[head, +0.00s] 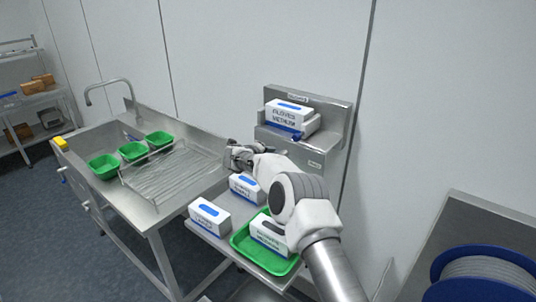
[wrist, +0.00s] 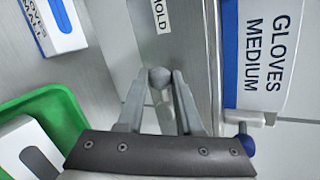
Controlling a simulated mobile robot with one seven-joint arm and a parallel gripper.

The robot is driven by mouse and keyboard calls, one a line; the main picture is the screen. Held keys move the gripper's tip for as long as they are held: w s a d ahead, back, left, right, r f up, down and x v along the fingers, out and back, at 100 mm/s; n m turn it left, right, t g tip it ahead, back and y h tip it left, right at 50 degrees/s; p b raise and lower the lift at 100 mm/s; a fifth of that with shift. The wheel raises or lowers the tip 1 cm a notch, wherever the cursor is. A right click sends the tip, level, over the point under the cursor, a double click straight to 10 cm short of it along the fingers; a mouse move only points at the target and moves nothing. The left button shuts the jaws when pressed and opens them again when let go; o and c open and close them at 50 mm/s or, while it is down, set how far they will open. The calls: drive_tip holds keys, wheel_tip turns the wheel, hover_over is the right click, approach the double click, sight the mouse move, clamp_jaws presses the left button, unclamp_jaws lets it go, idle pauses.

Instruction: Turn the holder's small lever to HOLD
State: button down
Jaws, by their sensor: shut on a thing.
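The steel holder (head: 340,118) stands against the wall in the head view, with a white and blue GLOVES MEDIUM box (head: 289,112) in it. In the wrist view my gripper (wrist: 163,76) is at the holder's steel face, its fingers closed on the small grey lever (wrist: 159,78). The lever's round knob sits between the fingertips, and its stem runs down between the fingers. The printed word HOLD (wrist: 160,15) is above the knob in the picture, with a gap between them. The lever's pivot is not clear. In the head view my arm hides the lever.
A blue knob (wrist: 247,144) on a pale post is right of my fingers, beside the box. Below the holder are a green tray (head: 242,240) with a glove box and two more glove boxes (head: 210,217). A sink bench with green bowls (head: 132,151) stands left.

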drive_tip(key=shift+f, duration=0.1)
drive_tip(key=c, duration=0.6)
unclamp_jaws()
drive_tip(key=shift+s, duration=0.1)
drive_tip(key=b+v, duration=0.4)
drive_tip(key=v, duration=1.3)
drive_tip(key=shift+s+a, duration=0.1)
drive_tip(key=shift+r, duration=0.2)
